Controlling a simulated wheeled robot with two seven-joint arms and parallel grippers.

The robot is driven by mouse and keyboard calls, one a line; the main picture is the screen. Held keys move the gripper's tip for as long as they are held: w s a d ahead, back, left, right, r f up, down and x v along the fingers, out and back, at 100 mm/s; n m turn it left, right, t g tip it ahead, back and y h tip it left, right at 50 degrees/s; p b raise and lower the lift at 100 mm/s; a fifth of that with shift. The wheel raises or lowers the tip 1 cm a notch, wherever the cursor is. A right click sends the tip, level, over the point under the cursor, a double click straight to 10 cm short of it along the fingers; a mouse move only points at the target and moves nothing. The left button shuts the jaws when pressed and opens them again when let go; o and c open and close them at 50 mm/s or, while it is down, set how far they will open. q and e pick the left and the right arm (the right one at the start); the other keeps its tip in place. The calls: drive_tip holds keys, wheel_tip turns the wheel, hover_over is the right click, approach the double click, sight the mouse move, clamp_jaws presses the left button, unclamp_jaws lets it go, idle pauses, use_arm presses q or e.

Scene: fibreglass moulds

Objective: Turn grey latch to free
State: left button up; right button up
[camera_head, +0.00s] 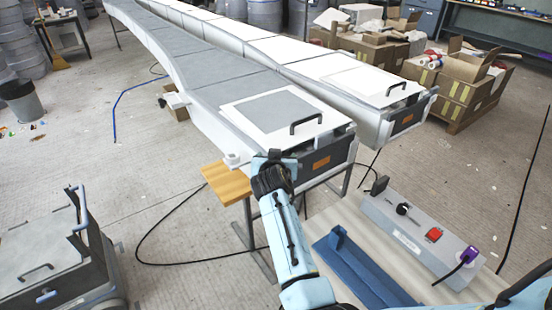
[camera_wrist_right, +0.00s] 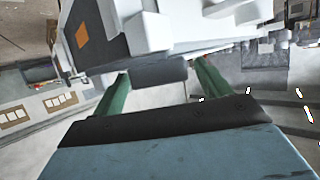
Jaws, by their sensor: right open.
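My right gripper (camera_head: 274,156) is at the near left corner of the nearer long mould (camera_head: 225,105), beside its dark end face. In the right wrist view its two green fingers (camera_wrist_right: 160,80) are apart. A dark grey block (camera_wrist_right: 158,72), apparently the grey latch, sits between the fingertips, against the white mould edge. I cannot tell if the fingers touch it. In the head view the gripper hides this spot. My left gripper is not in view.
A wooden board (camera_head: 228,182) juts out left of the gripper. A grey control box (camera_head: 420,228) with a red button and a blue tray (camera_head: 362,268) lie on the bench at the right. A second mould (camera_head: 335,75) runs alongside. A grey cart (camera_head: 50,255) stands at lower left.

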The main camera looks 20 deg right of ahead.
wheel_tip(320, 180, up, 10)
drive_tip(key=shift+p, duration=0.55)
